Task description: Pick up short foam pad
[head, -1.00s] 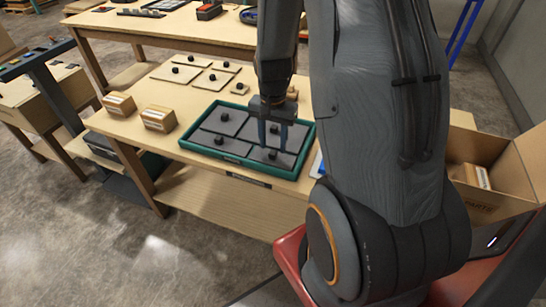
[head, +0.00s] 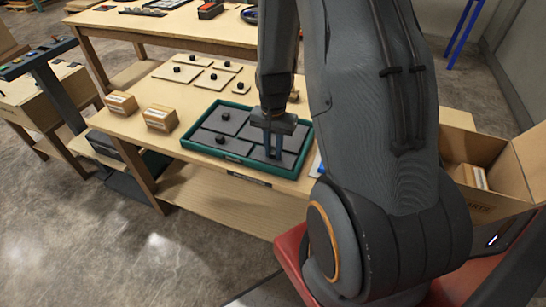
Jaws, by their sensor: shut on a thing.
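A green-rimmed tray (head: 213,156) on the wooden workbench holds several flat dark grey foam pads with black knobs. My gripper (head: 273,155) points straight down over the tray's front right part. It is shut on the knob of the front right foam pad (head: 286,160); the fingers hide that knob. This pad appears to lie flat in the tray; I cannot tell whether it is raised at all. Another dark pad (head: 228,118) lies at the back left and one (head: 205,137) at the front left. The arm partly hides the back right.
Light wooden pieces with black knobs (head: 215,79) lie behind the tray. Two small cardboard boxes (head: 160,118) stand to its left. An open carton (head: 478,150) is at the right, beyond my arm. A second table (head: 160,30) stands behind.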

